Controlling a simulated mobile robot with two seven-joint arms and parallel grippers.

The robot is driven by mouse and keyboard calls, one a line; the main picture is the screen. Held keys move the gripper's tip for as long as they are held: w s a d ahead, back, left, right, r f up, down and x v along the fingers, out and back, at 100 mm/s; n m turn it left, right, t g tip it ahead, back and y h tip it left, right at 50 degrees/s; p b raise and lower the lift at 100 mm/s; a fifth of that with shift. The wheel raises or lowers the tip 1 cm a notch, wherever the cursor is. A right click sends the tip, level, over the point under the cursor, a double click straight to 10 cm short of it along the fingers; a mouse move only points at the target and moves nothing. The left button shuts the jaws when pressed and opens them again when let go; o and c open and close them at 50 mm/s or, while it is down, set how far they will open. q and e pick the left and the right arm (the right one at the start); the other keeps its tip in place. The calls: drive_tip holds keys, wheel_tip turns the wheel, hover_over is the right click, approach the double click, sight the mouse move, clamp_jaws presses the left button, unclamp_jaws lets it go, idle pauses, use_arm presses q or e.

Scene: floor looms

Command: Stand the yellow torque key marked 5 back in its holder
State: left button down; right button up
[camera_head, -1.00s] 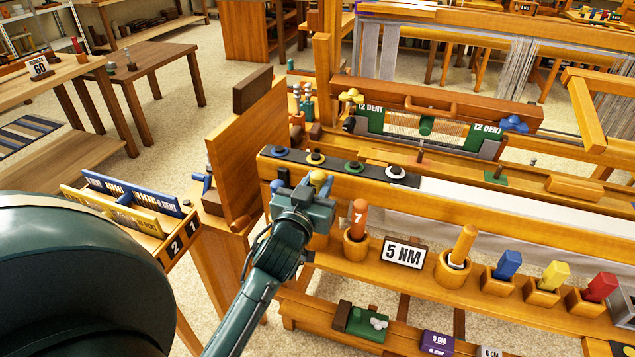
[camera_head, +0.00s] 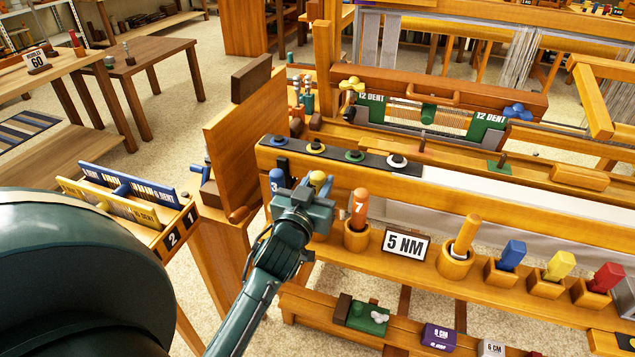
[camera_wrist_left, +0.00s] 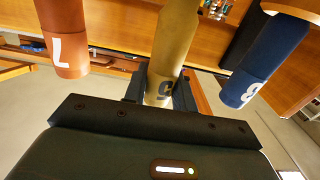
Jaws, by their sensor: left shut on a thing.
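My left gripper (camera_head: 312,196) is shut on the yellow torque key (camera_wrist_left: 176,45) marked 5, between the blue key (camera_head: 276,182) marked 3 and the orange key (camera_head: 359,207) marked 7. In the head view only a rounded yellow end (camera_head: 319,179) of the held key shows past the gripper. In the left wrist view the 5 sits between the fingers, with the orange key (camera_wrist_left: 62,35) and the blue key (camera_wrist_left: 262,62) on either side. The yellow key's holder is hidden, so I cannot tell whether the key is inside it. My right gripper is out of view.
The orange key stands in a round wooden cup (camera_head: 356,239). A "5 NM" sign (camera_head: 405,244) and another cup (camera_head: 453,264) with a tilted wooden handle stand to its right. Blue, yellow and red pegs follow. An upright wooden panel (camera_head: 240,150) rises at left.

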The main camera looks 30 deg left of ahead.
use_arm(q)
drive_tip(key=shift+f+b, duration=0.45)
drive_tip(key=shift+f, duration=0.25)
drive_tip(key=c, duration=1.1)
unclamp_jaws()
drive_tip(key=shift+o, duration=0.2)
